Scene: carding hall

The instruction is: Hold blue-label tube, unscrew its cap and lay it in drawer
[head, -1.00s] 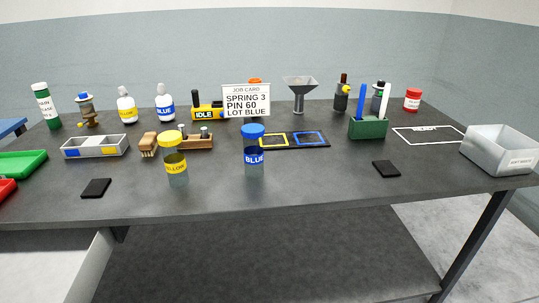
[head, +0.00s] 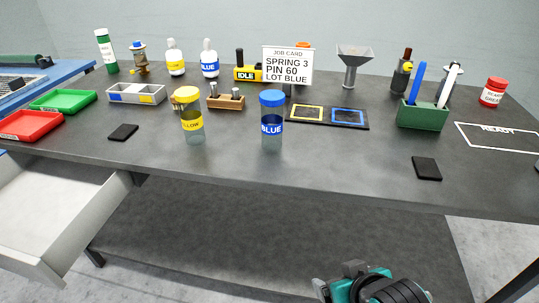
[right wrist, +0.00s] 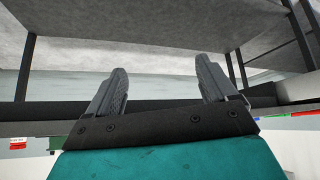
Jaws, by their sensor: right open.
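The blue-label tube (head: 271,130) stands upright on the dark table, clear-walled, with its blue cap (head: 272,98) on. An open white drawer (head: 65,215) sticks out below the table's left front; the part of its inside that shows looks empty. My right arm shows in teal and black at the bottom of the head view, below the table's front edge and well apart from the tube. In the right wrist view my right gripper (right wrist: 161,68) is open with nothing between its fingers. My left gripper is not in view.
A yellow-label tube (head: 192,127) stands left of the blue one. Black pads (head: 427,168) lie near the front edge. Behind are a job card (head: 288,66), a mat with yellow and blue frames (head: 327,124) and a green holder (head: 422,116). The table front around the blue tube is clear.

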